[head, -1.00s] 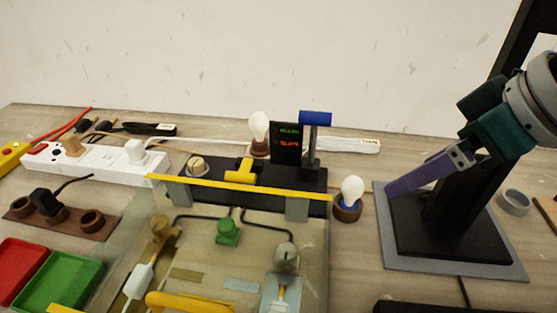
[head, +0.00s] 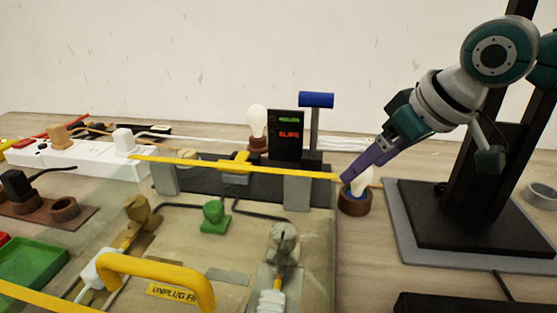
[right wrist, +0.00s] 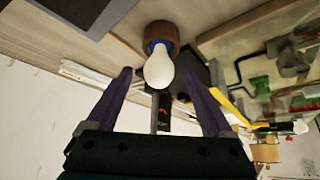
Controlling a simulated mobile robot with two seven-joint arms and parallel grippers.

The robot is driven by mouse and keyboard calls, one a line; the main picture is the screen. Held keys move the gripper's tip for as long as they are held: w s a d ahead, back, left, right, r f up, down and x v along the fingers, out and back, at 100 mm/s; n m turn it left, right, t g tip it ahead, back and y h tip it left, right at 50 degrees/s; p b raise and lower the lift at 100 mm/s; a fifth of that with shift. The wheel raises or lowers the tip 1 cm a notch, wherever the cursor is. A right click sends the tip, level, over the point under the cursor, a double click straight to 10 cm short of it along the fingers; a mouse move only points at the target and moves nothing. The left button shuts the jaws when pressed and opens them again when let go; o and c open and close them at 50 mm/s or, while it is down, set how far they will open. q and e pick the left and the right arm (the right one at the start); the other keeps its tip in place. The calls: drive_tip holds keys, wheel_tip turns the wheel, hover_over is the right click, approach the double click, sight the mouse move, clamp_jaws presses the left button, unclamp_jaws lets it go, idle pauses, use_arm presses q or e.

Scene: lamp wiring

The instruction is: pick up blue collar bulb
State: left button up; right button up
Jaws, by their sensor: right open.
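The blue collar bulb (head: 361,182) is white and stands in a round brown holder (head: 355,203) to the right of the glass-covered fixture. My right gripper (head: 352,177) is at the bulb and partly covers it in the head view. In the right wrist view the bulb (right wrist: 159,68) with its blue collar lies between the two open purple fingers (right wrist: 165,95), apart from both. Another white bulb (head: 257,121) stands in a brown holder behind the fixture. My left gripper is not in view.
A clear panel with a yellow edge bar (head: 240,165) and yellow handle (head: 160,271) covers the fixture beside the bulb. A black display (head: 286,134) and blue-topped post (head: 316,101) stand behind. A grey-edged black base (head: 460,230) is at right.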

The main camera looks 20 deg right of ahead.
drive_tip(key=x, duration=0.3)
drive_tip(key=shift+w+f+b, duration=0.15)
drive_tip(key=shift+b, duration=0.15)
clamp_jaws()
idle(0.4)
